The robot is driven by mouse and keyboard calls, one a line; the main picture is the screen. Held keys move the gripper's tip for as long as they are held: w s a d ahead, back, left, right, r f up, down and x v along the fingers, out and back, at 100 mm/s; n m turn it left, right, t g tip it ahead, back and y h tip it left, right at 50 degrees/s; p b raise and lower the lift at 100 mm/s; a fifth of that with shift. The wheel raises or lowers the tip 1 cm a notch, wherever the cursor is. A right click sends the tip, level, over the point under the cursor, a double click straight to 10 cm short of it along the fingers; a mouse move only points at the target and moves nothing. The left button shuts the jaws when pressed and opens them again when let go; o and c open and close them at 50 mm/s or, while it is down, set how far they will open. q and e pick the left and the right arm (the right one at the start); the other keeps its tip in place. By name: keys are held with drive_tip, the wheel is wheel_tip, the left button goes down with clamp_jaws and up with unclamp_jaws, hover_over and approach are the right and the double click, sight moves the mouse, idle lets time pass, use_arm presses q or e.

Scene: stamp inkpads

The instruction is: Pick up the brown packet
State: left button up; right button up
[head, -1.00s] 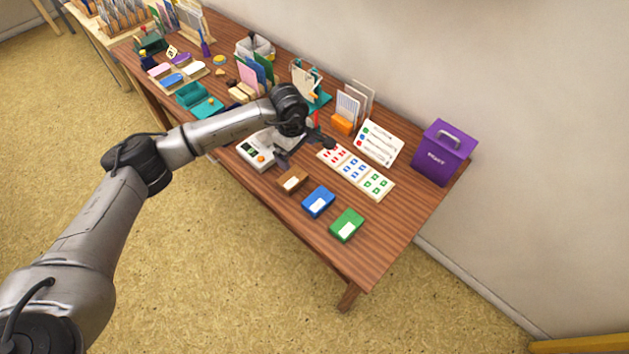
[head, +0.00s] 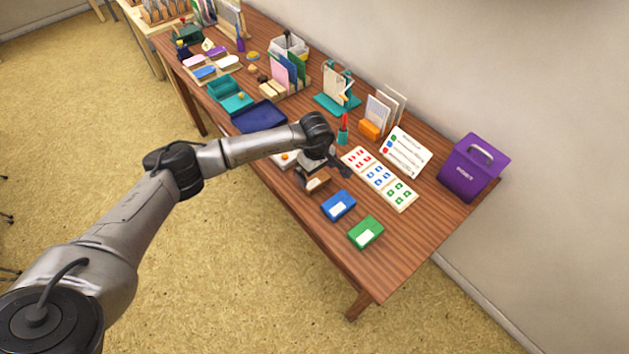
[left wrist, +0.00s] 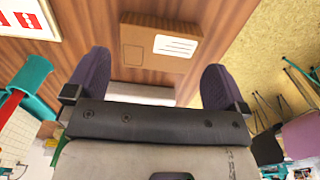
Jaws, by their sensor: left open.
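The brown packet (head: 318,181) with a white label lies near the table's front edge in the head view, partly covered by my left gripper (head: 324,172). In the left wrist view the brown packet (left wrist: 146,42) lies flat beyond and between the two spread purple-grey fingertips of my left gripper (left wrist: 156,75). The gripper is open and holds nothing. I see no contact between the fingers and the packet; the exact gap is hard to judge. My right gripper is not in view.
A blue packet (head: 338,206) and a green packet (head: 366,233) lie to the right along the front edge. Stamp cards (head: 378,176) lie behind them. A white device (head: 284,159) is close left of the gripper. A purple box (head: 473,168) stands at the right end.

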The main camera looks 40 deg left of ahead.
sight(316, 179)
use_arm(q)
wheel_tip(316, 179, down, 5)
drive_tip(key=shift+b, duration=0.55)
drive_tip(key=shift+a, duration=0.1)
drive_tip(key=c, duration=0.7)
drive_tip(key=shift+r, duration=0.1)
